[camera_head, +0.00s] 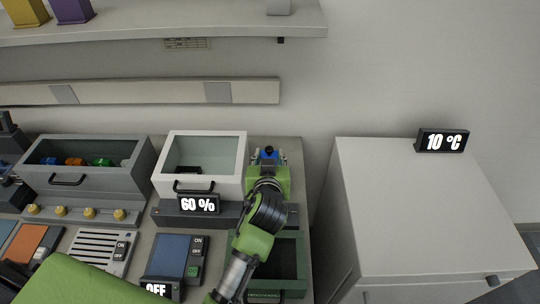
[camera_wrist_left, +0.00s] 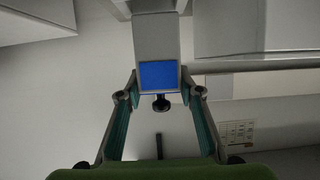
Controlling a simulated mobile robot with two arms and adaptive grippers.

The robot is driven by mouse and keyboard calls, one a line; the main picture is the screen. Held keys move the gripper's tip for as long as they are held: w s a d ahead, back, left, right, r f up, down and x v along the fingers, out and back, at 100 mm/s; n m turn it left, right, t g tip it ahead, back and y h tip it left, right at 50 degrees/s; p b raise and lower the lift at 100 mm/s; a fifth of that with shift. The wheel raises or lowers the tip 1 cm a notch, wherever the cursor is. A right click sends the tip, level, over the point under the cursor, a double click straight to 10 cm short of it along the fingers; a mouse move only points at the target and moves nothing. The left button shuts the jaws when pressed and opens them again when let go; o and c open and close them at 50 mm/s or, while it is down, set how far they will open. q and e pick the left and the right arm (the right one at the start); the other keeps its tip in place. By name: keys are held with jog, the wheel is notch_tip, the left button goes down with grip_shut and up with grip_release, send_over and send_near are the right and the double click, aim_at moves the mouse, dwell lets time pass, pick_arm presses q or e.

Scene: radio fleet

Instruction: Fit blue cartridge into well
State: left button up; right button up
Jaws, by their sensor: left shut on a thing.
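The blue cartridge (camera_head: 269,152) shows as a small blue patch at my left gripper (camera_head: 268,157), just right of a white open-topped box. In the left wrist view a grey block with a blue face (camera_wrist_left: 159,75) and a black knob below it sits between the fingertips of my left gripper (camera_wrist_left: 160,88). The fingers are shut on its two sides. Most of the cartridge is hidden in the head view. I cannot tell which opening is the well. My right gripper is not in view.
A grey open drawer (camera_head: 60,180) at left holds small coloured pieces. A dark green bin (camera_head: 290,291) lies beside my arm. A shelf (camera_head: 200,27) runs above. A white cabinet (camera_head: 420,210) stands right, across a gap.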

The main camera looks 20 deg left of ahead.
pick_arm(q)
jog(key=shift+s+d+f+b, duration=0.1)
jog(key=shift+d+f+b, duration=0.15)
jog(key=shift+f+b, duration=0.55)
jog(key=shift+p, duration=0.3)
